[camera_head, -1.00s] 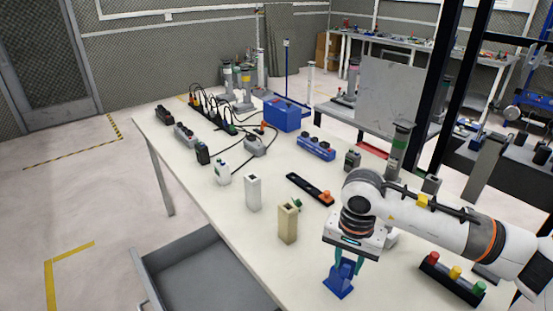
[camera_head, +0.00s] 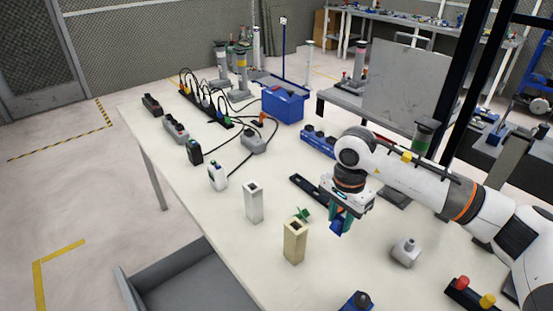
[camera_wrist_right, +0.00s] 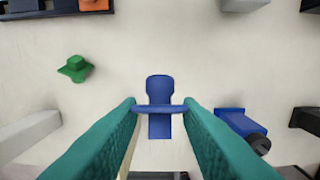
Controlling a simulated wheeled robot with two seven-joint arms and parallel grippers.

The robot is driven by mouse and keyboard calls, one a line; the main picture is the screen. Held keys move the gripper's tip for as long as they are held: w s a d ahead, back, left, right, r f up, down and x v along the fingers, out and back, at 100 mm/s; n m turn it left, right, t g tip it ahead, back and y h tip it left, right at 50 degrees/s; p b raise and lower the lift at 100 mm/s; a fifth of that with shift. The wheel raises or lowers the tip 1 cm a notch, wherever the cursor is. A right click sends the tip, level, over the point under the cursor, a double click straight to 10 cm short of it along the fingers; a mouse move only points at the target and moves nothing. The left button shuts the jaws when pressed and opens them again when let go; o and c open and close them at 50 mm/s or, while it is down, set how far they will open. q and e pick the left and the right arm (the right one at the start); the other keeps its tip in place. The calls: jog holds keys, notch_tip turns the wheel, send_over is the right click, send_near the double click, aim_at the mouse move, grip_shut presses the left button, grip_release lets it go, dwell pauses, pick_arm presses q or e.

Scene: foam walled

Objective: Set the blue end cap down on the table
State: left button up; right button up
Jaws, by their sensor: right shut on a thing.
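My right gripper (camera_head: 343,216) is shut on the blue end cap (camera_head: 338,228), just right of the beige block. In the right wrist view, the end cap (camera_wrist_right: 160,108) sits between the two teal fingertips (camera_wrist_right: 161,107), with its flange reaching both. The pale table top (camera_head: 225,230) lies beneath it. I cannot tell exactly how high the end cap is above it. My left gripper is not in view.
A beige block (camera_head: 294,242) and small green part (camera_head: 303,214) lie left of the gripper. A black strip (camera_head: 308,188) lies behind. A blue box with a black knob (camera_head: 355,301) stands in front. A grey knobbed box (camera_head: 405,252) is at right.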

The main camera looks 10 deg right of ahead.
notch_tip(320, 180, down, 6)
jog(key=shift+r+p, duration=0.1)
jog(key=shift+p, duration=0.45)
jog(key=shift+f, duration=0.65)
notch_tip(320, 180, down, 4)
jog(key=shift+w+r+p, duration=0.1)
jog(key=shift+r+p, duration=0.1)
jog(key=shift+p, duration=0.15)
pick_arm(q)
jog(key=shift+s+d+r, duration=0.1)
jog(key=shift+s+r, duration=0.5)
pick_arm(e)
jog(key=o, duration=0.9)
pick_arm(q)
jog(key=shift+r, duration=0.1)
pick_arm(e)
jog(key=shift+o, duration=0.2)
jog(key=shift+r, duration=0.25)
notch_tip(320, 180, up, 12)
jog(key=shift+f+b, duration=0.15)
jog(key=shift+b, duration=1.05)
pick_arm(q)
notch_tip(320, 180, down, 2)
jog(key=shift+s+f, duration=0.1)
